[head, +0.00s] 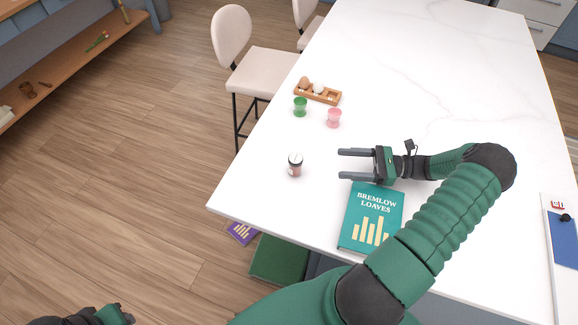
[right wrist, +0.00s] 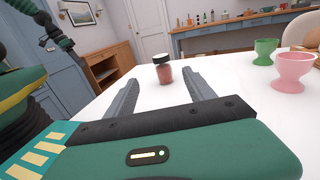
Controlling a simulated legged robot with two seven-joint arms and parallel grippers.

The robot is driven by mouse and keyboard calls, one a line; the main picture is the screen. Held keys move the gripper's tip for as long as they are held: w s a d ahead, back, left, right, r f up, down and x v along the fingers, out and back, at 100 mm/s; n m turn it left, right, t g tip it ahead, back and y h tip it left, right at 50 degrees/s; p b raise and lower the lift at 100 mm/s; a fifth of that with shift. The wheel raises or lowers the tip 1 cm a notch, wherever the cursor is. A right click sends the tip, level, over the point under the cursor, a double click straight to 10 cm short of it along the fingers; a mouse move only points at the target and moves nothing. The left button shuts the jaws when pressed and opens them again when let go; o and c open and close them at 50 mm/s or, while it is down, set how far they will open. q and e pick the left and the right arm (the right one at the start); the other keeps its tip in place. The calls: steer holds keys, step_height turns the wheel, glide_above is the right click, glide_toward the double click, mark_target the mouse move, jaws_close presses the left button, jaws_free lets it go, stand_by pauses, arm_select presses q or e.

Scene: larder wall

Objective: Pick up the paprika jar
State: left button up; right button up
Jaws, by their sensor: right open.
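The paprika jar (head: 295,165) is a small jar with reddish contents and a dark lid, standing upright near the left edge of the white table. It also shows in the right wrist view (right wrist: 163,69), ahead of and between the fingertips. My right gripper (head: 340,164) is open and empty. Its fingers point left at the jar, with a gap between the fingertips and the jar. The same fingers show in the right wrist view (right wrist: 161,88). Part of my left gripper (head: 115,314) shows at the bottom left, away from the table; its fingers are not clear.
A green "Bremlow Loaves" book (head: 372,217) lies just below my right gripper. A green egg cup (head: 300,106), a pink egg cup (head: 334,117) and a wooden egg holder (head: 318,94) stand beyond the jar. A chair (head: 262,75) stands at the table's left side.

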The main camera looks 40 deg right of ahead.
steer(key=p, duration=0.2)
glide_toward(297, 159)
steer(key=w, duration=0.1)
steer(key=w+a+f, duration=0.1)
steer(key=shift+w+a, duration=0.15)
steer(key=shift+w, duration=0.25)
steer(key=x, duration=0.4)
steer(key=p+x, duration=0.1)
steer(key=x, duration=0.2)
steer(key=shift+s+a, duration=0.4)
steer(key=shift+w+a, duration=0.1)
steer(key=shift+w, duration=0.15)
steer(key=shift+d+f, duration=0.25)
steer(key=shift+d, duration=0.15)
steer(key=shift+c, duration=0.7)
steer(key=shift+a+r, duration=0.1)
steer(key=shift+a, duration=0.25)
steer(key=c, duration=1)
steer(key=shift+c, duration=1.1)
arm_select(q)
steer(key=r, duration=0.2)
steer(key=d+r, duration=0.1)
steer(key=shift+r, duration=0.35)
arm_select(e)
steer(key=shift+d, duration=0.1)
jaws_close()
